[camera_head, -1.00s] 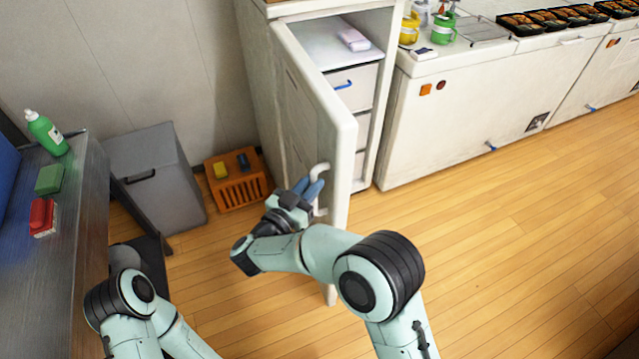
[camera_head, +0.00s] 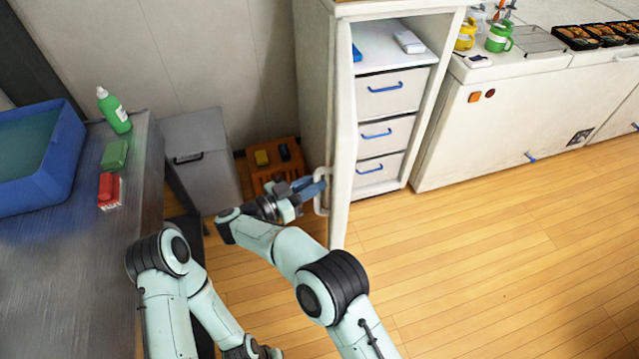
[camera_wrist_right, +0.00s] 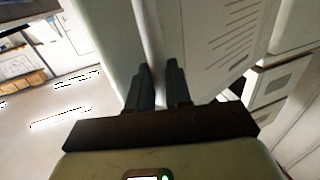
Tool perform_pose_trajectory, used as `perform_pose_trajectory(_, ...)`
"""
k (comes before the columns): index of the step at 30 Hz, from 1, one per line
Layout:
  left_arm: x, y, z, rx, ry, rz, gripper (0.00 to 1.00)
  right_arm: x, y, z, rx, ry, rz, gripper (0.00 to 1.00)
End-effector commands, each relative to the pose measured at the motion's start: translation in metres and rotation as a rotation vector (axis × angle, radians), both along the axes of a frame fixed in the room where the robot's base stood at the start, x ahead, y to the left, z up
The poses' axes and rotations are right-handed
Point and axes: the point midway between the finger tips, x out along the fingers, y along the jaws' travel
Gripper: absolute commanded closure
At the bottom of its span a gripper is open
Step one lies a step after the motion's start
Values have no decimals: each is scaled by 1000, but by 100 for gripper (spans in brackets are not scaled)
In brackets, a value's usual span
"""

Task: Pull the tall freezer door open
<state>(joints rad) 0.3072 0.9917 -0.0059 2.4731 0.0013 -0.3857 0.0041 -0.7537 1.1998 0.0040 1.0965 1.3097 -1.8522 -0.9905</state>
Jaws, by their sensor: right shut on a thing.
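The tall white freezer (camera_head: 312,75) stands at the back with its door (camera_head: 344,130) swung wide open, seen almost edge-on. Inside show a shelf and several drawers (camera_head: 394,92) with blue handles. My right gripper (camera_head: 318,187) is shut on the white door handle (camera_head: 321,204), on the door's outer face. In the right wrist view its two dark fingers (camera_wrist_right: 160,85) point at the pale door, with a narrow white strip between them. My left gripper (camera_head: 262,351) is low at the bottom edge, partly cut off, away from the freezer; its jaws are unclear.
A grey bin (camera_head: 205,150) and an orange crate (camera_head: 268,158) stand left of the door. A metal counter (camera_head: 75,250) with a blue tub (camera_head: 72,160) is at the left. White chest units (camera_head: 500,130) line the right. The wooden floor in front is clear.

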Motion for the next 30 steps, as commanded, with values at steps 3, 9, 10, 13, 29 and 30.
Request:
perform_pose_trajectory(3, 1, 0, 2, 0, 0, 0, 57, 9, -1, 6, 1, -18, 1, 100)
perform_pose_trajectory(9, 1, 0, 2, 0, -1, 0, 57, 9, 0, 6, 1, -18, -2, 100)
perform_pose_trajectory(10, 1, 0, 2, 0, 0, 0, 57, 9, 0, 6, 1, -18, -2, 100)
perform_pose_trajectory(13, 1, 0, 2, 0, 0, 0, 57, 9, -1, 7, 2, -19, -2, 100)
perform_pose_trajectory(29, 0, 0, 2, 0, 0, 0, 57, 6, 3, 3, 4, -11, 2, 56)
perform_pose_trajectory(30, 0, 0, 2, 0, 0, 0, 57, 6, 3, 3, 4, -11, 2, 56)
